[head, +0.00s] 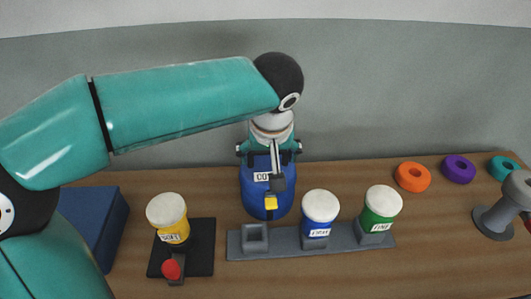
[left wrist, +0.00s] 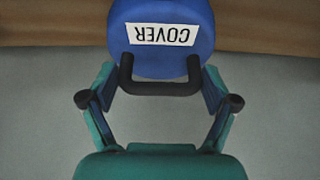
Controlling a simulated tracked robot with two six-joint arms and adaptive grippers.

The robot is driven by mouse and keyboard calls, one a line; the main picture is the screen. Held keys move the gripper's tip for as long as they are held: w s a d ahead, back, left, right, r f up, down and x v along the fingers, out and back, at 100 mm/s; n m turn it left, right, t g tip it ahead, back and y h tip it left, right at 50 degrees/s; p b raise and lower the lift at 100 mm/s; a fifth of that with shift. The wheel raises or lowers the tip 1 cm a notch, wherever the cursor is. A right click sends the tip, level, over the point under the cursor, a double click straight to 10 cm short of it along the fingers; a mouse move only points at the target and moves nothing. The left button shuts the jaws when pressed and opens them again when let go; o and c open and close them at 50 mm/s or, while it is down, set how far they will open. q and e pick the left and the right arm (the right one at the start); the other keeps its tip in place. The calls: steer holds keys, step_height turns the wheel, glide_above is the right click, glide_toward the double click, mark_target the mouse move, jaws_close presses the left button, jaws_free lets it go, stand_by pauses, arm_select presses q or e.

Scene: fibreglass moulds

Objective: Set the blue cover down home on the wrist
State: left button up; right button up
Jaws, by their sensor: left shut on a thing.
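The blue cover (head: 257,196) is in the middle of the head view, upright, its white label partly hidden. In the left wrist view the blue cover (left wrist: 160,55) reads "COVER" upside down and has a black bar handle (left wrist: 160,88). My left gripper (head: 269,152) comes in above it and is shut on the cover; the wrist view shows its fingers (left wrist: 160,98) at both ends of the handle. I cannot pick out the wrist, nor tell whether the cover's underside touches anything. My right gripper is not in view.
A grey rack (head: 350,242) holds a blue jar (head: 320,212) and a green jar (head: 380,207); its left socket is empty. A yellow jar (head: 170,217) stands on a black base left. Coloured rings (head: 412,176) and a grey stand (head: 493,221) are right.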

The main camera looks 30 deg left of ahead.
arm_select(q)
steer(key=o, duration=1.6)
steer(key=shift+c, duration=0.2)
